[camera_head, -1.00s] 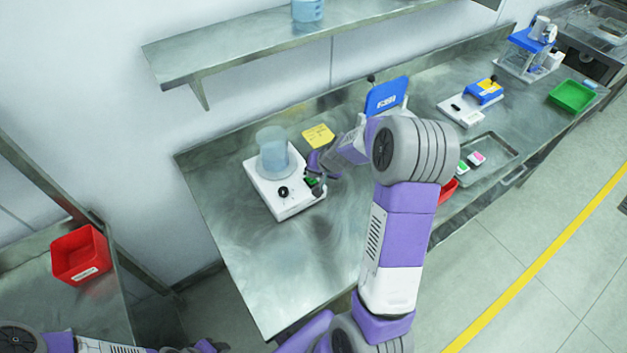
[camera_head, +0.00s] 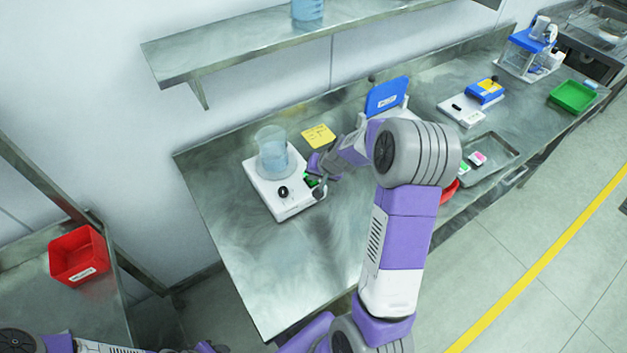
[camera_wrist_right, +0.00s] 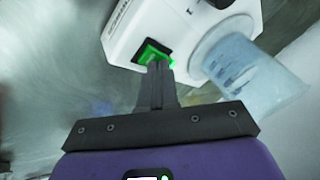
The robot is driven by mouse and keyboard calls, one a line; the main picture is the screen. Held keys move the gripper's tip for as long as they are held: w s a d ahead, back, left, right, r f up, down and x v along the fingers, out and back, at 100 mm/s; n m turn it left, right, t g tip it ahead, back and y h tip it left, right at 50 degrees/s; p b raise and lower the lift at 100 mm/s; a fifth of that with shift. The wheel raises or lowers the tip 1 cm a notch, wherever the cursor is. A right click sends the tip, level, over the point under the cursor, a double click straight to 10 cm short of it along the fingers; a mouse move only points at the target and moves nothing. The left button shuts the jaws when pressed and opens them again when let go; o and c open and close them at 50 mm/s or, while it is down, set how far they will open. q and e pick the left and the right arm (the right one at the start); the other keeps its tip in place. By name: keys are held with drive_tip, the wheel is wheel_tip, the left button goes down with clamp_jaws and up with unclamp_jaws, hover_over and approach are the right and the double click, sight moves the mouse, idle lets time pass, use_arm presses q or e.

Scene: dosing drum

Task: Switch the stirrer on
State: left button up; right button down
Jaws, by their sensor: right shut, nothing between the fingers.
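The stirrer (camera_head: 286,208) is a white box on the steel bench with a black knob (camera_head: 283,191) on its front. A clear beaker (camera_head: 272,152) of pale blue liquid stands on its plate. My right gripper (camera_head: 318,186) is at the stirrer's right front corner. In the right wrist view my right gripper (camera_wrist_right: 158,68) is shut and empty, its tips at the lower edge of the green rocker switch (camera_wrist_right: 151,52), partly covering it. A small bright green spot shows beside the tips. Whether they touch the switch is unclear. Only part of my left gripper (camera_head: 207,347) shows at the bottom edge.
A yellow note (camera_head: 318,136) lies behind the stirrer. A blue sign (camera_head: 386,96), a small balance (camera_head: 462,110), a steel tray (camera_head: 490,160) and a green tray (camera_head: 573,97) are further right. A red bin (camera_head: 79,256) is at left. The bench's front left is clear.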

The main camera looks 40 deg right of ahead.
drive_tip(key=shift+w+r+p, duration=0.2)
drive_tip(key=shift+r+p, duration=0.6)
drive_tip(key=shift+r, duration=0.05)
drive_tip(key=r+p, duration=0.2)
drive_tip(key=w+r+p, duration=0.1)
drive_tip(key=r+p, duration=0.1)
drive_tip(key=r, duration=0.1)
drive_tip(key=shift+w+d+p, duration=0.1)
drive_tip(key=shift+w+p, duration=0.05)
drive_tip(key=shift+p, duration=0.25)
drive_tip(key=shift+f, duration=0.1)
